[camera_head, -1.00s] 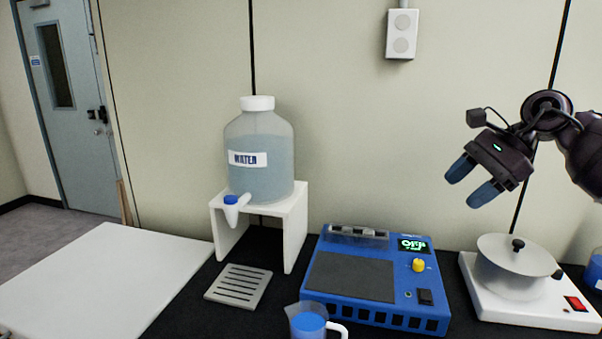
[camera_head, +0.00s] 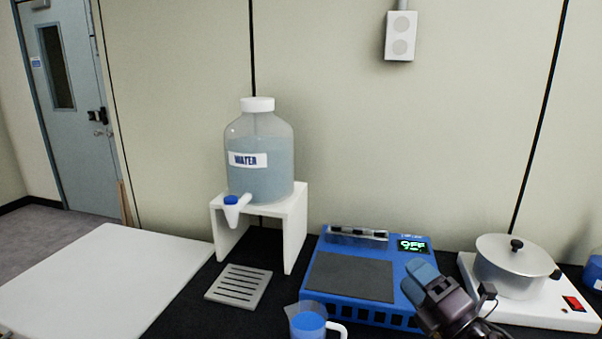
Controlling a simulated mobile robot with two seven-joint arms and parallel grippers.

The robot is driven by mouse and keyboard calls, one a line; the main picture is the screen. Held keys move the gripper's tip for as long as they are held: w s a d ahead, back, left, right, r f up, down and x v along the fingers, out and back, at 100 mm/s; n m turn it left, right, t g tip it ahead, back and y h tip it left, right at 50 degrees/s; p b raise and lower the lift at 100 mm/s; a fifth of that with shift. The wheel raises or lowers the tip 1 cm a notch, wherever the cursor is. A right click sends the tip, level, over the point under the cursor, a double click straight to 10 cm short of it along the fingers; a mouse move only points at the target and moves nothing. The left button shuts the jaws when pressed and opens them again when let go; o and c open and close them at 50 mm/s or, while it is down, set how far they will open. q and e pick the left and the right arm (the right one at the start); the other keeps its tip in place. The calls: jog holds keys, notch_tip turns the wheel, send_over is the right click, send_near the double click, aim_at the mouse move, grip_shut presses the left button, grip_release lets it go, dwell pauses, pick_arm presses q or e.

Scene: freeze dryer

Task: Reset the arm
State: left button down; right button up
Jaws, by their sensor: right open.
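My right gripper (camera_head: 424,280) is at the lower right in the head view, over the front right part of the blue device (camera_head: 325,275). Its blue fingertips point up and to the left, and the jaws are open with nothing between them. The gripper hides the device's yellow knob and front right corner. The device's display reads OFF. My left gripper is not in view.
A pitcher (camera_head: 308,324) with blue liquid stands at the front edge. A water jug (camera_head: 259,150) sits on a white stand (camera_head: 296,225) above a slotted drain tray (camera_head: 239,286). A pot (camera_head: 512,268) stands on a white hot plate (camera_head: 560,312) at right. A bare white surface (camera_head: 100,280) is at left.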

jog(key=s+d+f+m+g+h, duration=0.35)
jog(key=s+f+m+h, duration=0.3)
jog(key=f+m, duration=0.3)
jog(key=s+d+f+m+g+h, duration=0.3)
jog(key=s+d+f+m+h, duration=0.25)
jog(key=s+f+m, duration=0.35)
jog(key=s+a+f+m+g+y, duration=0.1)
jog(key=s+f+m+g, duration=0.3)
jog(key=s, duration=0.6)
jog(key=s+a+f+m+g, duration=0.1)
jog(key=s+m+g, duration=0.4)
jog(key=s, duration=0.4)
jog(key=w+f+n+t, duration=0.2)
jog(key=w+f+t, duration=0.6)
jog(key=shift+w+f+y, duration=0.3)
jog(key=shift+f+y, duration=0.1)
